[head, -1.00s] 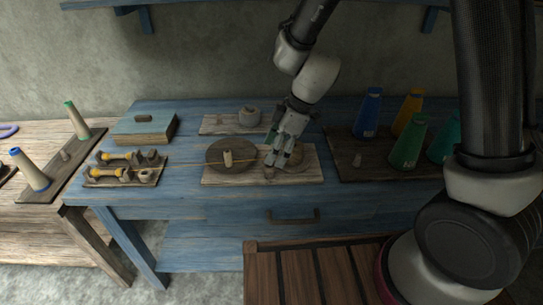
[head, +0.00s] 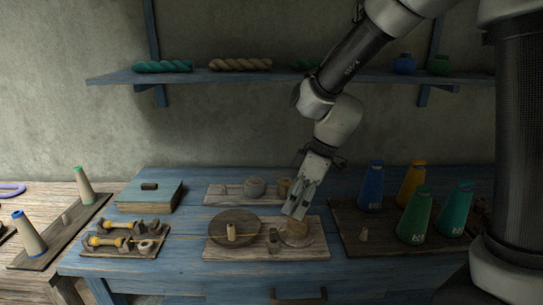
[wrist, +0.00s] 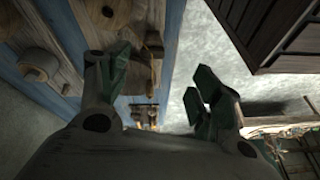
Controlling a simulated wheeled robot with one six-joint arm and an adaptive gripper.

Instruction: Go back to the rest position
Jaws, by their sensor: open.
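My gripper (head: 297,208) points down in the head view, above the right part of a pale board (head: 222,253) on the blue bench. Its fingers are apart with nothing seen between them; they also show spread and empty in the wrist view (wrist: 160,85). A round wooden piece (head: 295,233) lies just below the fingertips. A small post (head: 273,238) stands to its left on the board. A dark round disc (head: 221,224) with a pale peg sits at the board's left. A yellow strand (head: 190,238) runs left from the disc area toward a small rack.
Blue, yellow and green cones (head: 417,214) stand on a dark board at right. A wall shelf (head: 200,76) carries yarn hanks. A dark slatted wooden piece (wrist: 275,30) shows in the wrist view.

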